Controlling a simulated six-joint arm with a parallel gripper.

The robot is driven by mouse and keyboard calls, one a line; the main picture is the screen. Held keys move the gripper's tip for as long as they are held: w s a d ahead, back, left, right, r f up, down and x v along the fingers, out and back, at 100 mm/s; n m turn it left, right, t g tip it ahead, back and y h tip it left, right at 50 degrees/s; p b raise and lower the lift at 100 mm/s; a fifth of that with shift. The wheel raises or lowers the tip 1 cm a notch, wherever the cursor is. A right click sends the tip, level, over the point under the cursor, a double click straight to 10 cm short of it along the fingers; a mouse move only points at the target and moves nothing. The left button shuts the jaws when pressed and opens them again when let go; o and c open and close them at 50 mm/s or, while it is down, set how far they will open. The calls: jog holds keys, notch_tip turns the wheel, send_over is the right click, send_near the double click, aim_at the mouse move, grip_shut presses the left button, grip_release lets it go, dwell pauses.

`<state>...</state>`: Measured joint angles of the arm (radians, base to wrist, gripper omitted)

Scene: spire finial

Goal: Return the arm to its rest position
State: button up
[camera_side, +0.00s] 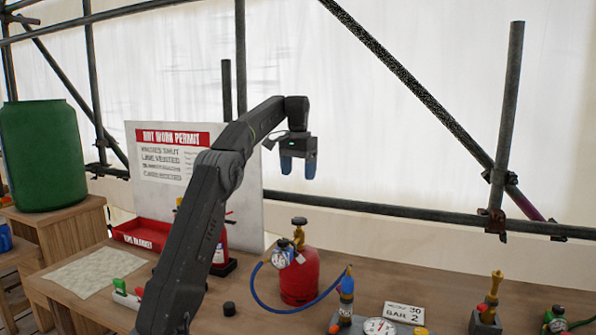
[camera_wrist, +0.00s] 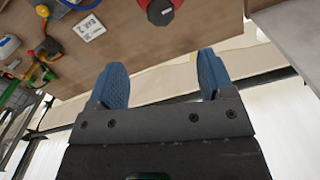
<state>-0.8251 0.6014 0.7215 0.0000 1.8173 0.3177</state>
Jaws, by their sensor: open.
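My gripper (camera_side: 298,168) is raised in the air above the workbench, its blue fingers pointing down, in the side view. It is open and empty. In the wrist view its two blue fingers (camera_wrist: 160,82) stand wide apart with nothing between them. My arm reaches up from the bottom of the side view and bends at the top. The gripper is clear of everything, well above a red gas cylinder (camera_side: 300,276) on the bench.
The wooden bench (camera_side: 255,318) holds a blue hose (camera_side: 262,296), gauge (camera_side: 379,326), card (camera_side: 404,312) and brass-topped fitting (camera_side: 488,300). A permit board (camera_side: 250,215) stands behind my arm. A green drum (camera_side: 42,155) is at left. Scaffold poles (camera_side: 507,115) cross behind; the air around my gripper is free.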

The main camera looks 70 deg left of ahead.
jog(key=shift+d, duration=0.1)
dwell(0.3)
jog(key=s+d+r+m+t+y, duration=0.1)
jog(key=d+m, duration=0.1)
jog(key=d, duration=1)
jog(key=s+d+r+m+t, duration=0.1)
jog(key=s+d+t, duration=0.1)
jog(key=d, duration=0.9)
jog(key=s+d+f+m+t+h, duration=0.1)
jog(key=s+d+f+m+t, duration=0.1)
jog(key=s+d+f, duration=1.1)
jog(key=s+d, duration=0.1)
jog(key=d, duration=0.1)
jog(key=shift+s+d+m+t, duration=0.3)
jog(key=shift+s+d+m, duration=0.05)
jog(key=shift+m, duration=0.05)
